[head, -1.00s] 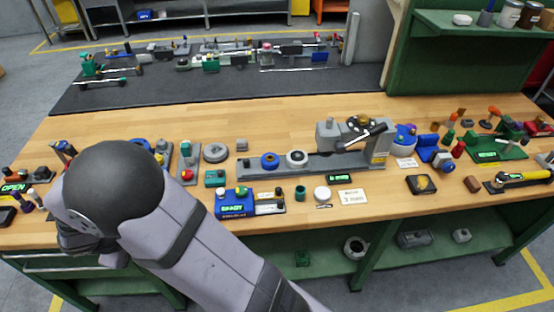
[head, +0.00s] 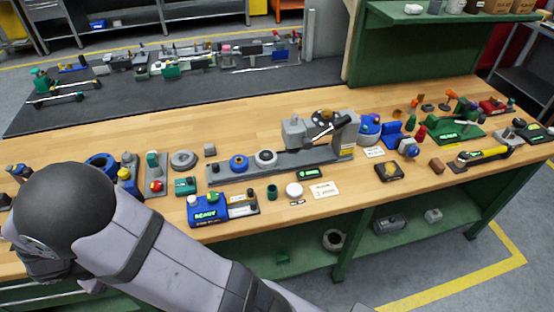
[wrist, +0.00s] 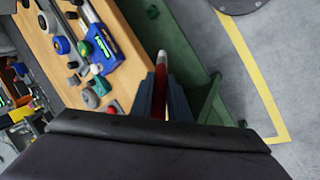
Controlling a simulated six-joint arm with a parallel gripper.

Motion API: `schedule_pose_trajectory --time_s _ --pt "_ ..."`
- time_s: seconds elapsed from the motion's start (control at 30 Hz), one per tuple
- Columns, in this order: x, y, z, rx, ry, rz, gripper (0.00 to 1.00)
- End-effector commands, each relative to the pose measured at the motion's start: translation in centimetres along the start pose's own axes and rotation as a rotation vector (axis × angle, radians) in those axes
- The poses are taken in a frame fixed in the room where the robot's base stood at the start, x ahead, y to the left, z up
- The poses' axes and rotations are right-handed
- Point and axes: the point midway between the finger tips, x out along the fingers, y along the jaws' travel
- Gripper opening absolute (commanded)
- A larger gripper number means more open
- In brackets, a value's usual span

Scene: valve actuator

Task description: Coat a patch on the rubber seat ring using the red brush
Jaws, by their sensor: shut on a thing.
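My gripper (wrist: 161,90) is shut on the red brush (wrist: 159,103) in the wrist view. The brush's red handle lies between the two fingers, and its pale tip points away from my wrist. The brush is in the air near the bench's front edge, over the green lower frame in that view. In the head view my arm hides my gripper and the brush. A blue ring (head: 238,162) and a white ring with a dark centre (head: 265,157) sit on the grey rail (head: 222,176). I cannot tell which part is the rubber seat ring.
A blue box with a lit display (head: 205,213) stands near the bench's front edge. A green cup (head: 272,192) and a white round lid (head: 294,190) are right of it. Several tools crowd the right end. The wooden strip (head: 150,132) behind the rail is mostly clear.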

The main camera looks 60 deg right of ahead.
Motion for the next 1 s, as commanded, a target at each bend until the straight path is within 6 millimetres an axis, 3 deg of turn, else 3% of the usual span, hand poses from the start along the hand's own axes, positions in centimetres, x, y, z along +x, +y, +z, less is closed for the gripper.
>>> schedule_pose_trajectory --time_s 0.47,0.67,0.83,1.0 --pt "-0.1 0.0 0.0 0.000 0.002 0.000 0.00" --pt "-1.1 0.8 -0.2 0.012 0.019 0.003 0.00" --pt "-3.0 3.1 -1.3 0.061 0.068 0.016 0.00" --pt "-0.5 7.4 -4.4 0.174 0.120 0.045 0.00"
